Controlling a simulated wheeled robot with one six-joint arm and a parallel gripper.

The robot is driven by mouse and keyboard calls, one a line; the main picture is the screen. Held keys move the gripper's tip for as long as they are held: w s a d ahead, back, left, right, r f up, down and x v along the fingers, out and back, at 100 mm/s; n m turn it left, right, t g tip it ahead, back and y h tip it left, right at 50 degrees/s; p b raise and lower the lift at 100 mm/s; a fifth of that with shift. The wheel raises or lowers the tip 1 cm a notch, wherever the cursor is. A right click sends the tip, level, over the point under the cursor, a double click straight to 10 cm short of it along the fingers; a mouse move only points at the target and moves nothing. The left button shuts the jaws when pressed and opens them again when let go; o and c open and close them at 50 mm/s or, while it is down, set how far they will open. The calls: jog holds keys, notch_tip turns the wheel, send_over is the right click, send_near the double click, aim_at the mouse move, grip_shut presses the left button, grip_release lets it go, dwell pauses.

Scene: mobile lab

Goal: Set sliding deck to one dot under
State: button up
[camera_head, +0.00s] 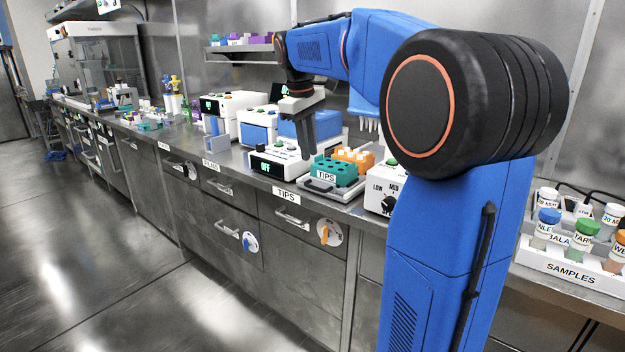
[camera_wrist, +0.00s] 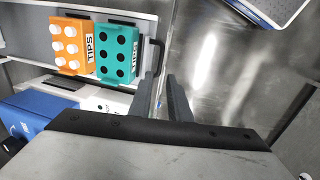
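The likely sliding deck is a grey tray (camera_head: 345,193) with a front handle. It carries a teal rack (camera_head: 333,170) and an orange rack (camera_head: 354,157). In the wrist view the teal rack (camera_wrist: 117,53) and orange rack (camera_wrist: 72,45) are at upper left, with the dark deck handle (camera_wrist: 155,57) to their right. My gripper (camera_head: 303,142) is above the bench, left of the racks in the head view. In the wrist view my gripper (camera_wrist: 164,82) is open, fingers apart with nothing between them, near the handle's lower end. No dot marks on the deck are readable.
A white device with a display (camera_head: 279,164) stands left of the deck, and a white device with a knob (camera_head: 385,190) stands right of it. A samples rack (camera_head: 570,262) is at far right. Drawers (camera_head: 300,222) line the bench front. The floor is clear.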

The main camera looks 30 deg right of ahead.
aim_at(313, 187)
jog(key=f, duration=0.3)
jog(key=d+f, duration=0.1)
jog(key=f, duration=0.6)
jog(key=shift+w+d+f, duration=0.15)
jog(key=shift+w+d, duration=0.15)
jog(key=shift+d, duration=0.05)
grip_shut()
